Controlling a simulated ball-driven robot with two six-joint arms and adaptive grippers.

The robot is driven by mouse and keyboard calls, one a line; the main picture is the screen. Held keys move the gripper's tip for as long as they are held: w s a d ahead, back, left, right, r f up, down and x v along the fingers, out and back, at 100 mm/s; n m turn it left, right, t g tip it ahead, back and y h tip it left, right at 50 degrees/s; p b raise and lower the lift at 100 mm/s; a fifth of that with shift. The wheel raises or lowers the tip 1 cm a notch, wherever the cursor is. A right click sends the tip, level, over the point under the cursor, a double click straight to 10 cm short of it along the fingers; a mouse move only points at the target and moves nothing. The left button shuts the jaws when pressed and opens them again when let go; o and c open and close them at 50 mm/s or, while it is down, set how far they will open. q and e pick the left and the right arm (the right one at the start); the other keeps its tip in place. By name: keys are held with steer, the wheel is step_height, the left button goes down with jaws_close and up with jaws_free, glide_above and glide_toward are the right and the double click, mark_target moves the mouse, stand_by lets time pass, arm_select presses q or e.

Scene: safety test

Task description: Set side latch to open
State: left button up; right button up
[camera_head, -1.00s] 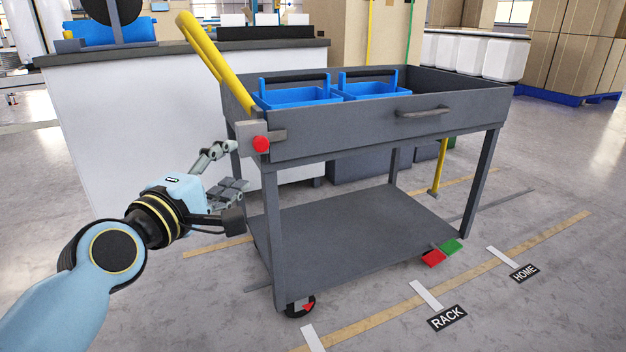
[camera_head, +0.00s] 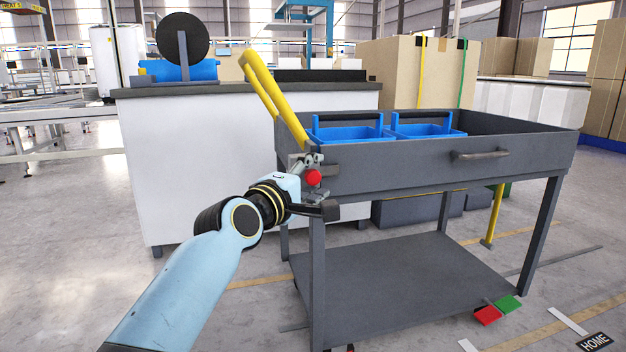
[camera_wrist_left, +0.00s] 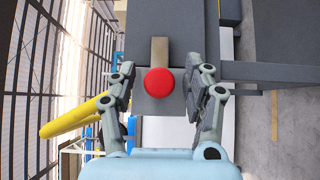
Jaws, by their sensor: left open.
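The side latch is on the near left corner of the grey cart (camera_head: 400,172). It has a red knob (camera_head: 313,177) on a short grey-brown lever (camera_head: 331,169), which points right along the tray's side. In the left wrist view the red knob (camera_wrist_left: 159,82) lies between the two fingers, with the lever (camera_wrist_left: 159,50) extending up from it over a grey plate (camera_wrist_left: 143,65). My left gripper (camera_head: 312,178) is open at the latch, its fingers on either side of the knob. I cannot tell whether they touch it. My right gripper is not in view.
Two blue bins (camera_head: 348,134) sit in the cart's tray. A yellow handle (camera_head: 272,96) rises at the cart's left end. Red (camera_head: 488,316) and green (camera_head: 508,304) pedals are low at the right. A white counter (camera_head: 190,170) stands behind.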

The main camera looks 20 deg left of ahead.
arm_select(q)
jaws_close()
stand_by(0.3)
steer(key=shift+s+a, duration=0.2)
steer(key=shift+a, duration=0.1)
steer(key=s+a+p, duration=0.1)
steer(key=s+a, duration=0.1)
steer(key=a, duration=0.1)
steer(key=shift+s+a+f+p, duration=0.1)
steer(key=shift+p, duration=0.25)
steer(key=c, duration=0.6)
jaws_free()
steer(key=o, duration=0.6)
steer(key=shift+s+a, duration=0.1)
steer(key=shift+a, duration=0.1)
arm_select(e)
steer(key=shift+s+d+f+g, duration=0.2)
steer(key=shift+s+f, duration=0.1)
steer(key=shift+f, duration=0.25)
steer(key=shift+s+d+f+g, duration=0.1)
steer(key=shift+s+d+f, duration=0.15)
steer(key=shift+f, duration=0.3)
